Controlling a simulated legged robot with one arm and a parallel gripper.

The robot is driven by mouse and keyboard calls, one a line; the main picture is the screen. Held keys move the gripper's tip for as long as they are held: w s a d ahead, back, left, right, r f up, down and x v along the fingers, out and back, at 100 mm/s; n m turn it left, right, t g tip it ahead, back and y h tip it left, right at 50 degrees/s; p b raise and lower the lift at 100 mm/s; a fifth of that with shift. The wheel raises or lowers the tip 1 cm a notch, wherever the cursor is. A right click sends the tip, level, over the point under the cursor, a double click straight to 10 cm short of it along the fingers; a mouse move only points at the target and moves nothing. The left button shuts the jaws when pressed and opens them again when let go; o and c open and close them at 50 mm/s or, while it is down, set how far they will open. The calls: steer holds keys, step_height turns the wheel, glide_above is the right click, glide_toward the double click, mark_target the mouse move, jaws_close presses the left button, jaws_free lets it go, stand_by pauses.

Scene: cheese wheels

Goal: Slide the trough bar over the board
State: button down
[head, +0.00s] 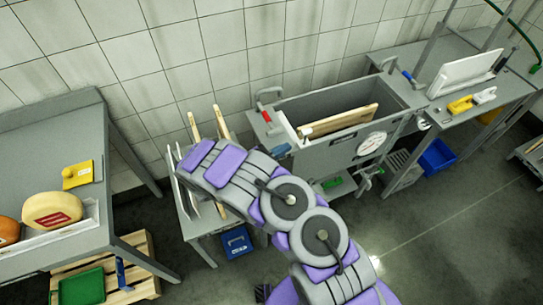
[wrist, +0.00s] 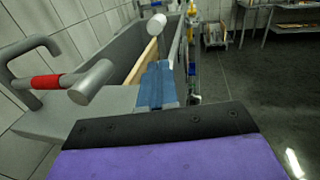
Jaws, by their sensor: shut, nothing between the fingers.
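The grey trough (head: 335,150) stands against the wall, with a pale wooden board (head: 338,121) leaning inside it. In the wrist view the board (wrist: 147,62) shows as a narrow strip behind a blue piece (wrist: 157,86). A bent grey bar with a red grip (wrist: 46,82) sits at the trough's near left end; its red grip also shows in the head view (head: 266,116). I cannot tell surely whether this is the trough bar. My gripper (wrist: 165,125) is shut and empty, just short of the blue piece. In the head view its fingers cannot be made out.
A small table (head: 205,226) with upright wooden slats stands left of the trough. A table with cheese wheels (head: 52,213) is at far left. A bench with a white slanted board (head: 466,72) and yellow tool adjoins at right. A blue crate (head: 437,156) lies below; floor in front is clear.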

steer(key=b+x, duration=0.1)
steer(key=x, duration=0.5)
steer(key=shift+d, duration=0.1)
steer(key=b+x, duration=0.1)
steer(key=x, duration=0.3)
steer(key=s+d+b+x, duration=0.1)
steer(key=x, duration=0.4)
steer(key=s+b+x, duration=0.1)
steer(key=b+x, duration=0.1)
steer(key=x, duration=0.3)
steer(key=shift+s+d, duration=0.15)
steer(key=shift+d, duration=0.2)
steer(key=shift+w+d, duration=0.25)
steer(key=shift+d, duration=0.45)
